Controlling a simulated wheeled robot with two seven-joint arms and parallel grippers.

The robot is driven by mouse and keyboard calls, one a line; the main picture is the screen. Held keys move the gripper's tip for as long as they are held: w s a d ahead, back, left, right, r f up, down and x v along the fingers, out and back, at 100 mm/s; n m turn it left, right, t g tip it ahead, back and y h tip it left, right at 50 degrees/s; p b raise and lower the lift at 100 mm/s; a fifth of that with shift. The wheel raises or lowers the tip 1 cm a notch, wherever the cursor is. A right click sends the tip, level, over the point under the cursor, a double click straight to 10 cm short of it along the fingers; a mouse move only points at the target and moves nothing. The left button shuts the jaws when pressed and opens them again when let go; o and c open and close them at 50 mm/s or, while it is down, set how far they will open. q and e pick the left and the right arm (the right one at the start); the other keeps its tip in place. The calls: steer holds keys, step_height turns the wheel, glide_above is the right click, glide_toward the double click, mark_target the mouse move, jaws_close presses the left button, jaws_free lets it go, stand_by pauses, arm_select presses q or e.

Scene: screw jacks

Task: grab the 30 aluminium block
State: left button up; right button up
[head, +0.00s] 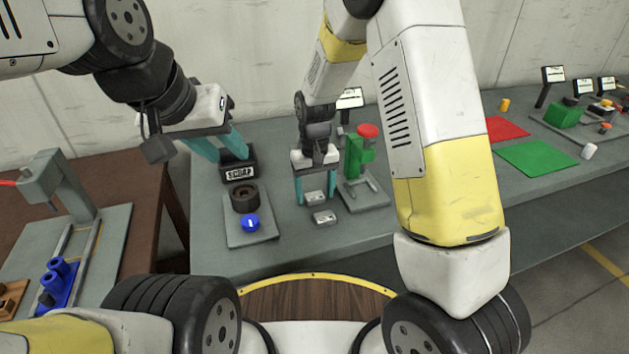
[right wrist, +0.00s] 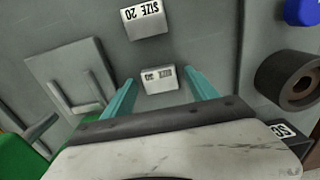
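Two small grey blocks lie on the grey bench. The nearer block (head: 325,217) reads "SIZE 20" in the right wrist view (right wrist: 145,22). The farther block (head: 315,198) has a label that looks like size 30 in the right wrist view (right wrist: 158,80). My right gripper (head: 315,199) is open and points down over the farther block. Its teal fingers stand on either side of that block, with a gap on each side in the right wrist view (right wrist: 160,88). My left gripper (head: 221,148) is open and empty, by the scrap bin.
The black SCRAP bin (head: 240,171) stands at the back left. A plate (head: 262,236) with a dark ring (head: 244,199) and blue knob (head: 251,223) is left of the blocks. A green jack with a red top (head: 367,131) stands close on the right.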

steer(key=c, duration=1.3)
steer(key=shift+r, duration=0.1)
